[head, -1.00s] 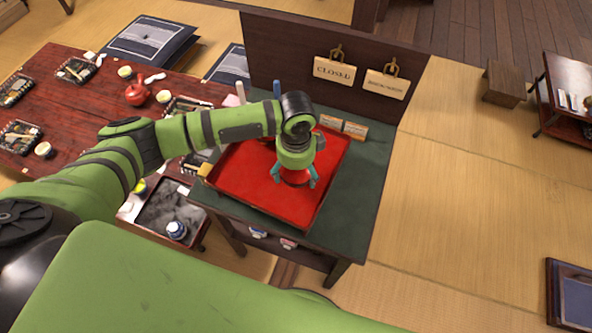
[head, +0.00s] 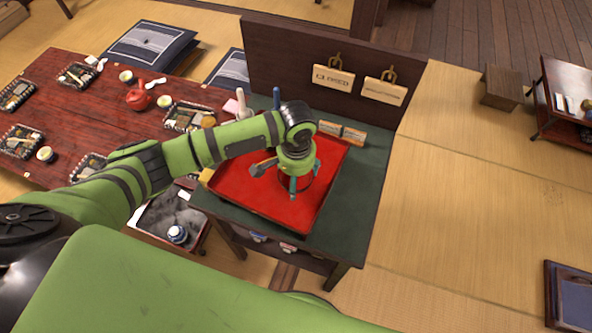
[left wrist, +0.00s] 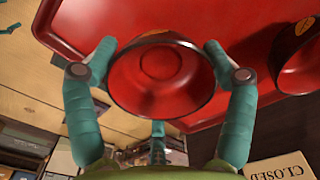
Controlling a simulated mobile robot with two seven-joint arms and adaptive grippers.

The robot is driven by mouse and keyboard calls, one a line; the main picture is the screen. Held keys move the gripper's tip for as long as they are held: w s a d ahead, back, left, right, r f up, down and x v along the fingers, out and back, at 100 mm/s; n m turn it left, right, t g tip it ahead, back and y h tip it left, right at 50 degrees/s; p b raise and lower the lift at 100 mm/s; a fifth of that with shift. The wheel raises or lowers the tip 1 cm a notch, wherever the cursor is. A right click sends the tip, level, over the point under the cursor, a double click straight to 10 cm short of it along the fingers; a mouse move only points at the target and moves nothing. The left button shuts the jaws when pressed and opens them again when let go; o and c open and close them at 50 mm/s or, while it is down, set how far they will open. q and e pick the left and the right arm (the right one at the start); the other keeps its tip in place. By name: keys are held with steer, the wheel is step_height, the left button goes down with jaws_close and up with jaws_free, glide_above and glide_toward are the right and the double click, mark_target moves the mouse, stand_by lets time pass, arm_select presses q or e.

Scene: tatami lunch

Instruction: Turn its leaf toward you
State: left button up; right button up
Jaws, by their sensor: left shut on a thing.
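My left gripper (head: 290,180) is over the red tray (head: 240,187) on the green-topped stand. In the left wrist view my left gripper (left wrist: 160,75) has its fingers on both sides of a dark red bowl (left wrist: 160,68) and is shut on it. An orange leaf mark (left wrist: 152,32) shows on the bowl's outer side, at the top of that view. In the head view the arm and fingers largely hide the bowl. I cannot tell whether the bowl touches the tray. My right gripper is not in view.
A second dark red bowl (left wrist: 298,62) with a leaf mark stands beside the held one. A dark panel with a "CLOSED" sign (head: 333,77) and another sign (head: 384,91) rises behind the tray. A small wooden piece (head: 342,132) lies at the tray's back edge.

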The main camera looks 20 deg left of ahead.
arm_select(q)
steer(key=n+p, duration=0.4)
steer(key=shift+r, duration=0.15)
steer(key=shift+n+p, duration=0.3)
steer(key=shift+n, duration=0.2)
steer(key=n, duration=0.3)
steer(key=shift+d+f, duration=0.1)
steer(key=shift+f, duration=0.15)
steer(key=shift+f+b, duration=0.35)
steer(key=shift+f, duration=0.35)
steer(key=shift+f, duration=0.25)
steer(key=o, duration=1)
steer(key=shift+r, duration=0.1)
